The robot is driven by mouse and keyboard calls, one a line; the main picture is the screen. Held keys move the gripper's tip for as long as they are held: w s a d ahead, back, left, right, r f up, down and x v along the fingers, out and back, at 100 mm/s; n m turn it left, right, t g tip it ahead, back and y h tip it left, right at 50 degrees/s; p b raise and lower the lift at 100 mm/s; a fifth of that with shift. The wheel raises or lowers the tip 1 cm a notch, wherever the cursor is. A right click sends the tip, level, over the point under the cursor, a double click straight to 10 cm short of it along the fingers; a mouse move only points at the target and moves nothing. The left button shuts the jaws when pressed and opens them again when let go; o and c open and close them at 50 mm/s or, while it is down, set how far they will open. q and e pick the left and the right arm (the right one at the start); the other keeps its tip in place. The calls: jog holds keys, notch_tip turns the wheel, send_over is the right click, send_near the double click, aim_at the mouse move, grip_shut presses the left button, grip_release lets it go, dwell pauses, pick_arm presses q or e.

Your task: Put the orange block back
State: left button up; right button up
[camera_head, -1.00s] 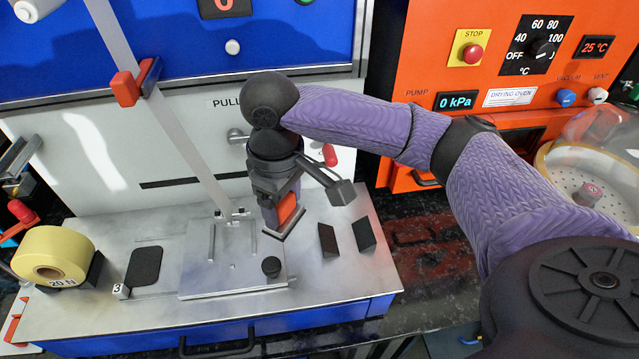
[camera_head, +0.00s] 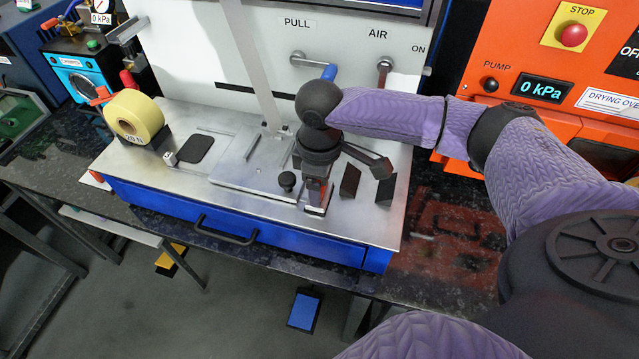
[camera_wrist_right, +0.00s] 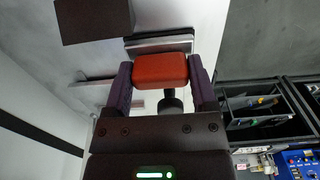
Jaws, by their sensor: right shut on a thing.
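The orange block (camera_wrist_right: 160,68) is between the two purple fingers of my right gripper (camera_wrist_right: 160,82) in the right wrist view. My right gripper (camera_head: 317,200) is shut on it and points down at the metal top of the blue bench unit in the head view. The block is mostly hidden behind the fingers there. I cannot tell whether the block touches the surface. My left gripper is not in view.
A metal plate (camera_head: 245,160) with a black knob (camera_head: 287,180) is close left of the gripper. A yellow tape roll (camera_head: 133,117) and dark pad (camera_head: 197,148) are farther left. The orange drying oven (camera_head: 545,60) stands at right. The metal top's right end (camera_head: 385,225) is bare.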

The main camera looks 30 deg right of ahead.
jog(key=o, duration=1)
jog(key=shift+f, duration=0.1)
notch_tip(320, 180, up, 12)
jog(key=p, duration=0.4)
